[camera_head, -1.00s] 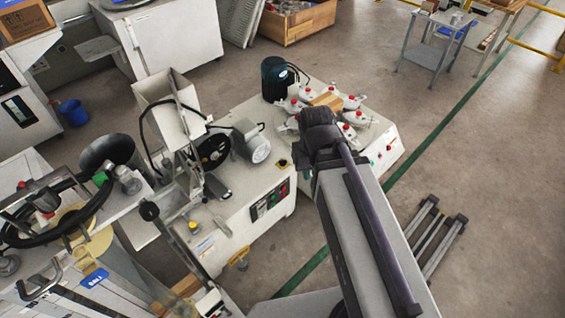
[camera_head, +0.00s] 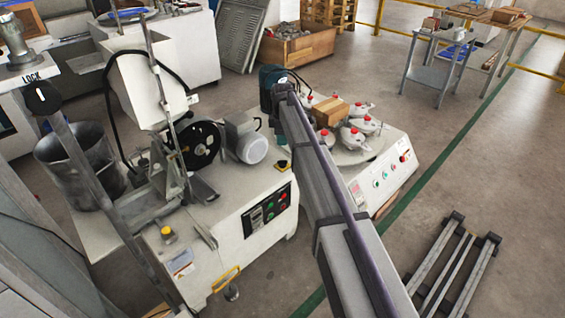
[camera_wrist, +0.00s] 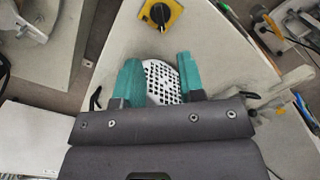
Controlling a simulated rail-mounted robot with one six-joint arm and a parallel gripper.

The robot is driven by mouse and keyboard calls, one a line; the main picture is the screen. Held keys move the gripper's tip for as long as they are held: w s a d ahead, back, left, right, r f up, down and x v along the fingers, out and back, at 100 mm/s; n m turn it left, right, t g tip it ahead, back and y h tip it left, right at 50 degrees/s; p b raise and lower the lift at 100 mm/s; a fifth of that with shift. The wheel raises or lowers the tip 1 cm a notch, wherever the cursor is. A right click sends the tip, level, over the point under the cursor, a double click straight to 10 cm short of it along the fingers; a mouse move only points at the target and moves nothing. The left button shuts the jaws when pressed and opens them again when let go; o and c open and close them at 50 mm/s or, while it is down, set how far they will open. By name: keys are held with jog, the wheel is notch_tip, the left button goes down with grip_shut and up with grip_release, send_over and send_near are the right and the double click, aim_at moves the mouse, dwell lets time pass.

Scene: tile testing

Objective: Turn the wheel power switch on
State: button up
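A yellow rotary switch with a black knob (camera_head: 282,165) sits on the white machine's top, beside the grey motor (camera_head: 250,148) of the black wheel (camera_head: 198,146). In the wrist view the switch (camera_wrist: 160,14) is at the top edge, beyond the fingertips. My gripper (camera_wrist: 157,64) has two teal fingers spread apart. The motor's perforated end cover (camera_wrist: 162,82) shows between and below them. The gripper is apart from the switch. In the head view my arm mostly hides the gripper.
A control panel with coloured buttons (camera_head: 268,209) is on the machine's front. At right, white parts with red knobs and a wooden block (camera_head: 331,112) stand on another machine.

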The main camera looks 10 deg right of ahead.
aim_at(282, 163)
notch_tip(282, 163, down, 11)
jog(key=b, duration=1)
jog(key=shift+r, duration=0.2)
grip_shut()
